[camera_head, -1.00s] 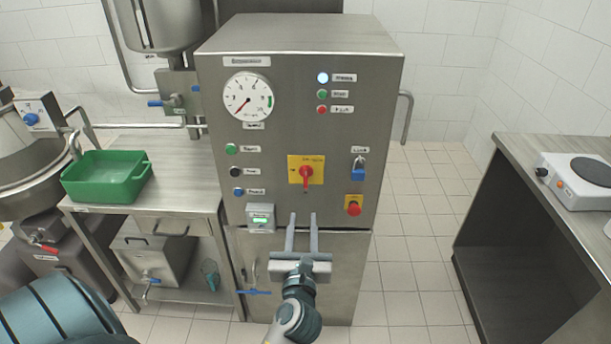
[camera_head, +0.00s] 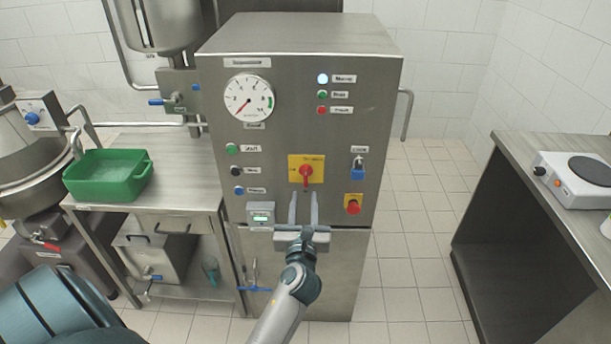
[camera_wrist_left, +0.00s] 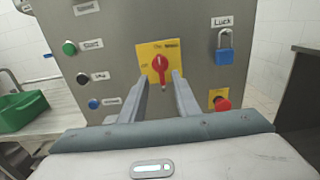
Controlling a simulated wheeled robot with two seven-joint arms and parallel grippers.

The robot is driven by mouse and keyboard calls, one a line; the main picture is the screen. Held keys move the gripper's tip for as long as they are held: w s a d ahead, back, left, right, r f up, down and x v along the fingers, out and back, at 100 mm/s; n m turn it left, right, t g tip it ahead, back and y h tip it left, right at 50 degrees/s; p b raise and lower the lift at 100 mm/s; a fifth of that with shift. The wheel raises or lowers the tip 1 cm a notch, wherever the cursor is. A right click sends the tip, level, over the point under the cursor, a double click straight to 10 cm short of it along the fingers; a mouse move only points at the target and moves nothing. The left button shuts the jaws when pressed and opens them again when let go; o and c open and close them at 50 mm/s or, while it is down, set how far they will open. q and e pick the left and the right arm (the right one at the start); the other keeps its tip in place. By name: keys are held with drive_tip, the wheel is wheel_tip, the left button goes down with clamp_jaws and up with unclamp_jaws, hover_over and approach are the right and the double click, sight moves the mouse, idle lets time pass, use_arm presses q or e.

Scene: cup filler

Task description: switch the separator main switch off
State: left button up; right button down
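The separator main switch (camera_head: 306,171) is a red rotary handle on a yellow plate on the front of the steel cabinet (camera_head: 300,130). In the left wrist view the red handle (camera_wrist_left: 159,68) stands roughly upright with a slight tilt, between and beyond my fingertips. My left gripper (camera_head: 304,196) is just below the switch, fingers pointing up at it. The fingers are apart with nothing between them, and the left wrist view shows the open gripper (camera_wrist_left: 162,78) too. I cannot tell whether the tips touch the plate. My right gripper is not in view.
A blue padlock (camera_head: 357,170) and a red button (camera_head: 353,206) are right of the switch. Several buttons and a small display (camera_head: 261,216) are to its left. A green tub (camera_head: 107,178) stands on the left table. A counter with a hotplate (camera_head: 590,172) is at right.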

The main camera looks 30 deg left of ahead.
sight(305, 176)
use_arm(q)
drive_tip(key=p+x, duration=0.1)
drive_tip(key=x, duration=0.8)
drive_tip(key=shift+w+a, duration=0.2)
drive_tip(key=shift+w, duration=0.15)
clamp_jaws()
